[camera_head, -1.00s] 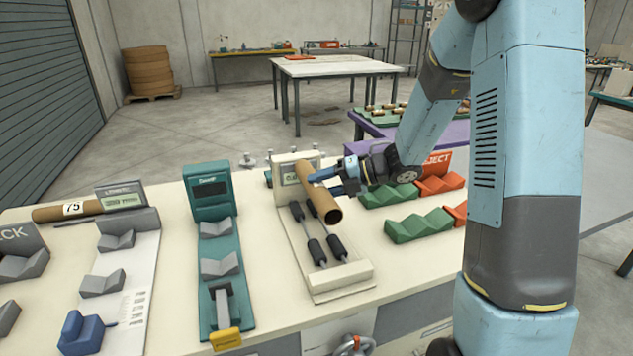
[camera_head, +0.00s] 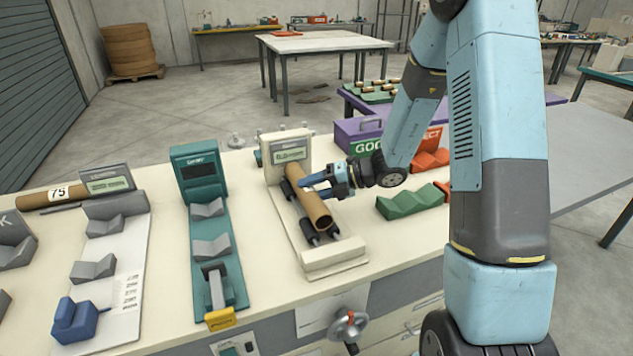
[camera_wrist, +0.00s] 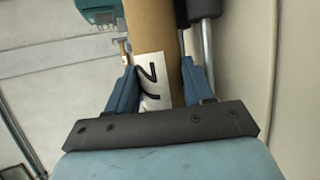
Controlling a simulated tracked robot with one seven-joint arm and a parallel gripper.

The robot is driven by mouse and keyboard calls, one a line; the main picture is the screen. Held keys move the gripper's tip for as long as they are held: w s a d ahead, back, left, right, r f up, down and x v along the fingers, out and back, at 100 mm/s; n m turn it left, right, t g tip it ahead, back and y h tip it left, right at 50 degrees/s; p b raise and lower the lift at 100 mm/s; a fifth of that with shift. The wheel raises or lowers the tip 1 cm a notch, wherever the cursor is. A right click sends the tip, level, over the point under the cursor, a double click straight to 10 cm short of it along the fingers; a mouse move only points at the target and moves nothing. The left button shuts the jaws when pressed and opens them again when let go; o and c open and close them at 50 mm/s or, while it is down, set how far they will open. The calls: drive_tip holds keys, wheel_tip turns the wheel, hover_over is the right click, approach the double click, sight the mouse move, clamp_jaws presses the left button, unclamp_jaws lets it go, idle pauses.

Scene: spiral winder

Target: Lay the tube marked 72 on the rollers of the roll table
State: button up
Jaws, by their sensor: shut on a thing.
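The brown cardboard tube (camera_head: 311,203) is in my gripper (camera_head: 318,181), over the roll table (camera_head: 335,252) and lined up along its black rollers (camera_head: 309,232). It looks low, at or just above the rollers; I cannot tell whether it touches them. In the wrist view the tube (camera_wrist: 153,30) runs between the two blue fingers of my gripper (camera_wrist: 158,85), which are shut on it. The head view shows the tube's open near end.
Another tube marked 75 (camera_head: 52,196) lies at the left. A teal device (camera_head: 207,232) with grey V-rests stands left of the roll table. A green V-block (camera_head: 412,202) stands to its right, near the purple GOOD box (camera_head: 352,138). A handwheel (camera_head: 350,325) is on the bench front.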

drive_tip(key=shift+f, duration=0.35)
drive_tip(key=o, duration=1.1)
drive_tip(key=shift+o, duration=0.2)
